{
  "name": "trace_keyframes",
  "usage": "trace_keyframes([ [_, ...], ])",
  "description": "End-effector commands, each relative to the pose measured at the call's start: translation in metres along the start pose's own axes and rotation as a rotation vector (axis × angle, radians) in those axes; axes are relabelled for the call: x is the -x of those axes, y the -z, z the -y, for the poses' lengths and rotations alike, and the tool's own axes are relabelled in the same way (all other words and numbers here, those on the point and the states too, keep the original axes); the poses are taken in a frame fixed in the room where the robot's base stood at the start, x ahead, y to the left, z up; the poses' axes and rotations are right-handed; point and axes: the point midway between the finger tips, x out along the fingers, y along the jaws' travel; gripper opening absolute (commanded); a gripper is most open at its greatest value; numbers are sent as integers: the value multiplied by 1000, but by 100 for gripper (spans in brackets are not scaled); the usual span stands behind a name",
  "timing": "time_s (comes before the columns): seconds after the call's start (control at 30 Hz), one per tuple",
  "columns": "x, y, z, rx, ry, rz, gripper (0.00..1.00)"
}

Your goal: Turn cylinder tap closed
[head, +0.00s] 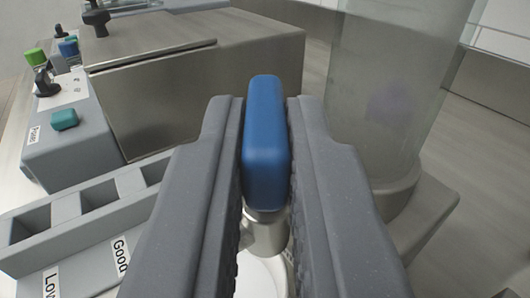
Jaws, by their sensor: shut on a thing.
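A blue tap handle (265,140) stands upright in the middle of the head view, on a metal tap stem (264,235). My gripper (265,115) has one grey finger on each side of the handle and is shut on it. A clear cylinder (385,85) stands just to the right, behind my right finger. Part of the tap below the handle is hidden by my fingers, and I cannot tell from this view whether the tap is open or closed.
A grey rack (75,215) with square slots and labels "Low" and "Good" lies at the left. A control panel (70,150) with green, blue and teal buttons is beyond it. A metal box (190,80) stands behind. A white round surface (262,275) shows below the tap.

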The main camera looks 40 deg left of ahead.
Motion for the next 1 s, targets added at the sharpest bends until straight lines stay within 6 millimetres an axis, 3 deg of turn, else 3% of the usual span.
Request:
trace_keyframes([
  [1.0,-4,1,-3,2,487,0,0],
])
